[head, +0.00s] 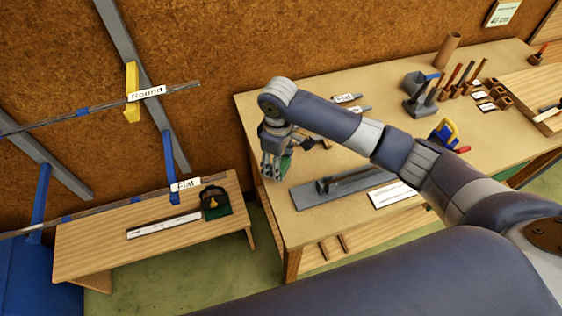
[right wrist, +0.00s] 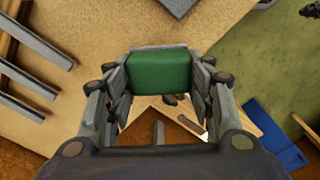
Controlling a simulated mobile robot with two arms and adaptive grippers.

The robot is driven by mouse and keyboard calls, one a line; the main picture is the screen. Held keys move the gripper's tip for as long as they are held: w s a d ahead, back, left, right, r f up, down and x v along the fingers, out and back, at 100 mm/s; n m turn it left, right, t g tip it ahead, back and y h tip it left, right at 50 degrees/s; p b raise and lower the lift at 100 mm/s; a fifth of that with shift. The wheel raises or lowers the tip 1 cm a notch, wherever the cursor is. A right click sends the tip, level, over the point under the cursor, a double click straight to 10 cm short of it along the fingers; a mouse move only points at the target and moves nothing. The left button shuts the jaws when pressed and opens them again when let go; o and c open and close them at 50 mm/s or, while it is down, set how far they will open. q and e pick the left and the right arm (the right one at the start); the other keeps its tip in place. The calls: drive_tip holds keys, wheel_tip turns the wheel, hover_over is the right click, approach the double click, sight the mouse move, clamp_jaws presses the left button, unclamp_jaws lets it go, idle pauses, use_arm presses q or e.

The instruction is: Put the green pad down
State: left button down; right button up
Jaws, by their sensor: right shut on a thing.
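The green pad (right wrist: 160,71) is a small block held between both fingers of my right gripper (head: 272,168), which is shut on it. In the head view only a sliver of the pad (head: 285,163) shows beside the fingers. The gripper points down near the left edge of the tall workbench (head: 262,128). I cannot tell how high the pad is above the bench or floor. My left gripper is not in view.
A grey slab with a tool (head: 345,186) lies on the bench, with a white sheet (head: 392,193) beside it. A low bench (head: 95,236) at left holds a white strip (head: 163,225) and a dark item on green (head: 216,203). Rails labelled Round and Flat cross the left wall.

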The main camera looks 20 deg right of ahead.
sight(281, 166)
drive_tip(key=shift+w+d, duration=0.25)
drive_tip(key=shift+w+d+p, duration=0.3)
drive_tip(key=shift+w+d, duration=0.05)
drive_tip(key=shift+d, duration=0.1)
wheel_tip(281, 166, down, 3)
drive_tip(key=shift+s+a+r+p, duration=0.1)
drive_tip(key=shift+r+p, duration=0.05)
drive_tip(key=shift+p, duration=0.35)
drive_tip(key=shift+f, duration=0.5)
drive_tip(key=o, duration=1)
drive_tip(key=shift+f, duration=0.1)
drive_tip(key=shift+c, duration=0.2)
